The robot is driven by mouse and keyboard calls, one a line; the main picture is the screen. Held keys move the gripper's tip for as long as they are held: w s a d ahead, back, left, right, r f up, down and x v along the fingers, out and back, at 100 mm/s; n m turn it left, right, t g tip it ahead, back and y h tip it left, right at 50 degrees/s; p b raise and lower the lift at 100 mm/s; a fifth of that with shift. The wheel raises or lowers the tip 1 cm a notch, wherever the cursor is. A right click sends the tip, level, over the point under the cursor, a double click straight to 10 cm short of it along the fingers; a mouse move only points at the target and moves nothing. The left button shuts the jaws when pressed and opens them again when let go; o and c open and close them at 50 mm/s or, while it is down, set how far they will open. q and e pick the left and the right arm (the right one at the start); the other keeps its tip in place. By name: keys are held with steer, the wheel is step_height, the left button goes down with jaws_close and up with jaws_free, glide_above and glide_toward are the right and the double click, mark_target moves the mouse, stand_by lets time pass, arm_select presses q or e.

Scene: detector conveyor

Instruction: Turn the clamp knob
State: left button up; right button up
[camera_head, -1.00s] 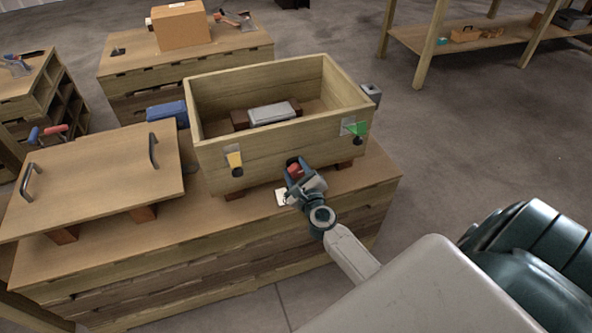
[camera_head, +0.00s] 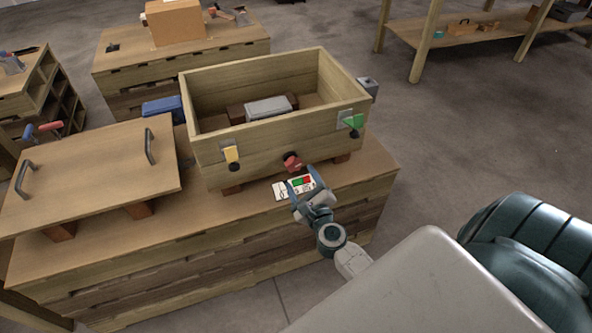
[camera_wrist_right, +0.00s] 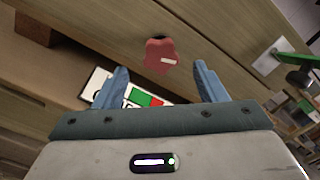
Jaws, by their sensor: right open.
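The clamp knob is red (camera_head: 292,162) and sits on the front wall of the wooden box (camera_head: 275,140), low and near the middle. In the right wrist view the red knob (camera_wrist_right: 161,56) shows a pale mark and lies ahead of and between the fingertips, apart from them. My right gripper (camera_head: 302,186) is open and empty, just in front of and below the knob; its two blue fingers (camera_wrist_right: 161,80) are spread wide in the wrist view. My left gripper is not in view.
A card with green and red fields (camera_head: 303,181) lies on the bench below the knob. A yellow latch (camera_head: 231,154) and a green latch (camera_head: 354,121) are on the box front. A grey block (camera_head: 266,107) lies inside. The lid board (camera_head: 90,175) is at left.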

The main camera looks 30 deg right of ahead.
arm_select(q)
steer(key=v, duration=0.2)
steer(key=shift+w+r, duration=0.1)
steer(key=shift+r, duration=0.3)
arm_select(e)
steer(key=v, duration=0.3)
steer(key=shift+s, duration=0.4)
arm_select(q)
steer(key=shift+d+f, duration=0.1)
arm_select(e)
steer(key=shift+a, duration=0.1)
